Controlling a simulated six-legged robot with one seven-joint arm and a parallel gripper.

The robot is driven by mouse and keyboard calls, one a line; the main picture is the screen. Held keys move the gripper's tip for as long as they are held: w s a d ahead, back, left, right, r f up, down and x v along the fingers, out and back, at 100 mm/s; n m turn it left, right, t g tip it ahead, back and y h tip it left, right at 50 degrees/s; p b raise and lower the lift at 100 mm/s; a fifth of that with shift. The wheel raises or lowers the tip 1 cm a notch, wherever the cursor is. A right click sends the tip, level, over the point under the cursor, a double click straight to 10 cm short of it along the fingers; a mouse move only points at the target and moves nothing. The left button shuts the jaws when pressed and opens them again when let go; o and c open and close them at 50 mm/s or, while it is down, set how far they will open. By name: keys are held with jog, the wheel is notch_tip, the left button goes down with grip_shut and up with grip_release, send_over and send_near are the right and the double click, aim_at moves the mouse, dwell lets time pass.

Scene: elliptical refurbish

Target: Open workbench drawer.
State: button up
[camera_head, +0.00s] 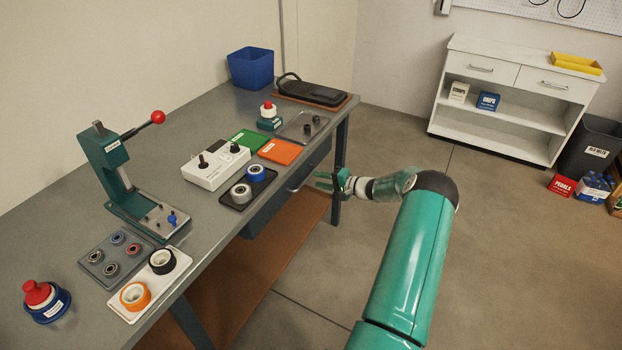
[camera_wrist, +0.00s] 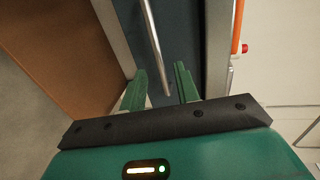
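The workbench drawer (camera_head: 268,212) is a dark blue-grey front under the tabletop of the grey workbench (camera_head: 205,148). It looks shut. Its bar handle (camera_head: 301,184) is silver. My gripper (camera_head: 322,180) is at the right part of the drawer front, close to the handle. In the wrist view the drawer front (camera_wrist: 183,45) fills the middle, and the handle (camera_wrist: 152,45) runs down toward the gap between my two green fingers (camera_wrist: 162,80). I cannot tell whether the handle's end is between the tips.
On the bench stand a green press (camera_head: 115,170), a white control box (camera_head: 215,163), a blue bin (camera_head: 251,67) and trays of parts. A bench leg (camera_head: 341,140) stands near my gripper. A white cabinet (camera_head: 515,90) is at the back right.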

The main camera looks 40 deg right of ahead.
jog(key=x, duration=0.4)
jog(key=shift+w+f, duration=0.1)
jog(key=shift+w, duration=0.15)
grip_shut()
